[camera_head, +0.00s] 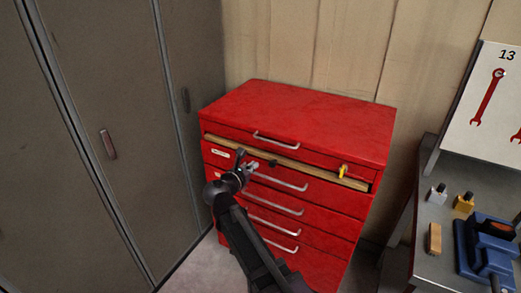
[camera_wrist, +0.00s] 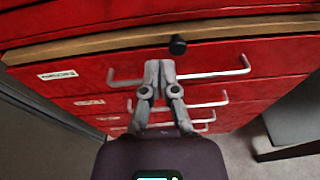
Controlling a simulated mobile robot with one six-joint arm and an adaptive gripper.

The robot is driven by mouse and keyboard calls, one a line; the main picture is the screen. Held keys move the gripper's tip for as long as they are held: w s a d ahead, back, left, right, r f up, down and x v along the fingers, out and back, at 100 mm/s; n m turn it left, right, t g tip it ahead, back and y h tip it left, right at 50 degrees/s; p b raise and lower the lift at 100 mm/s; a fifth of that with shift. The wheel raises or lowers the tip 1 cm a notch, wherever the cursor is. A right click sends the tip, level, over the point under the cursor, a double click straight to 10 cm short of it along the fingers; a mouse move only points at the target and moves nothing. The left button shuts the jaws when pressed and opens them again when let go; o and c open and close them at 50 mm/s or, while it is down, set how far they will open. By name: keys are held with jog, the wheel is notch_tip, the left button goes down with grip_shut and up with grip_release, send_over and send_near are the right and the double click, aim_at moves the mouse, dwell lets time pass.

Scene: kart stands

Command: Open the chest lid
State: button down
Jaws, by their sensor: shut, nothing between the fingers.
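The red chest (camera_head: 335,222) stands against the wall, with its flat lid (camera_head: 300,115) lying down on top. A silver handle (camera_head: 275,141) is on the lid's front face. Below it runs a wooden strip (camera_head: 300,168) with a dark gap along its right part. A black knob (camera_head: 272,163) is on the strip, and it also shows in the wrist view (camera_wrist: 177,45). My gripper (camera_head: 255,165) is shut and empty in front of the strip, left of the knob. In the wrist view its fingertips (camera_wrist: 158,66) overlap the top drawer's handle (camera_wrist: 215,76); I cannot tell whether they touch.
A yellow piece (camera_head: 343,171) sits at the strip's right end. Grey lockers (camera_head: 105,100) stand close on the left. On the right is a workbench (camera_head: 428,260) with a blue vise (camera_head: 485,250), a brush (camera_head: 434,238) and small bottles. The space above the lid is clear.

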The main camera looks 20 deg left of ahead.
jog(key=shift+s+a+r+n, duration=0.1)
jog(key=shift+s+a+n, duration=0.15)
jog(key=shift+a, duration=0.2)
jog(key=shift+s+a+r+n, duration=0.15)
jog(key=shift+a+n, duration=0.1)
jog(key=shift+a, duration=0.15)
jog(key=shift+f, duration=0.15)
jog(key=w, duration=1)
jog(key=shift+d+f+b, duration=0.3)
jog(key=shift+d+b, duration=0.05)
jog(key=shift+d, duration=0.05)
jog(key=shift+s+r+p, duration=0.25)
jog(key=shift+r+p, duration=0.55)
jog(key=shift+s+r+p, duration=0.2)
jog(key=shift+r+p, duration=0.55)
jog(key=shift+r, duration=0.1)
